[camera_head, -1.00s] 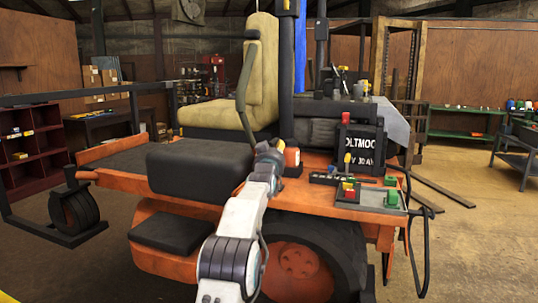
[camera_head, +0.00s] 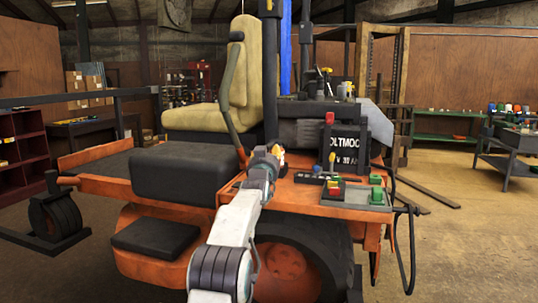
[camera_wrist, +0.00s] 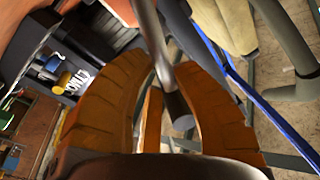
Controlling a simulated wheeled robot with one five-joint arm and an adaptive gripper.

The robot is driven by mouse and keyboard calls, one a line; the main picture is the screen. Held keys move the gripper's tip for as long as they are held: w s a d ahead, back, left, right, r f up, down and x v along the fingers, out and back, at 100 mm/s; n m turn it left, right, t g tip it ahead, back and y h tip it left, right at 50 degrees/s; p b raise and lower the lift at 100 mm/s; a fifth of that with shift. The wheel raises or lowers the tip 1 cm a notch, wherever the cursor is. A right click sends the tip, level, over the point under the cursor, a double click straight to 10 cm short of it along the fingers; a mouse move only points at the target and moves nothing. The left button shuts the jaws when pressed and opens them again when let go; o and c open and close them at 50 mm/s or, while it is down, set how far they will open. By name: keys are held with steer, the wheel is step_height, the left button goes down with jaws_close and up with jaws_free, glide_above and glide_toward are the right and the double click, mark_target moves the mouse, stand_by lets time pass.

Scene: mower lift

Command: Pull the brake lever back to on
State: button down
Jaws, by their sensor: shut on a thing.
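In the wrist view a grey metal rod with a dark end, apparently the brake lever (camera_wrist: 151,30), runs down between the two orange-brown fingers of my gripper (camera_wrist: 169,70). The fingers are close in on both sides of it, and its dark end (camera_wrist: 179,110) sits between them. In the head view my gripper (camera_head: 267,157) is at the side of the orange mower (camera_head: 303,199), just right of the black side box (camera_head: 172,171). My gripper hides the lever in the head view.
A curved lever (camera_head: 229,85) stands beside the tan seat (camera_head: 246,68), left of my gripper. The black battery (camera_head: 347,148) and a small tray with red and green parts (camera_head: 350,193) are to the right. A black post (camera_head: 270,80) rises behind my gripper. Open floor lies at right.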

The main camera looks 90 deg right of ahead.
steer(key=c, duration=1.1)
jaws_free()
steer(key=shift+w+a+f, duration=0.2)
steer(key=shift+a+f, duration=0.1)
steer(key=shift+a, duration=1.65)
steer(key=shift+w+a+f, duration=0.2)
steer(key=shift+a+f, duration=0.15)
steer(key=shift+a, duration=1.6)
steer(key=shift+w+a+f, duration=0.2)
steer(key=shift+a+f, duration=0.1)
steer(key=shift+a, duration=1.65)
steer(key=shift+w, duration=0.1)
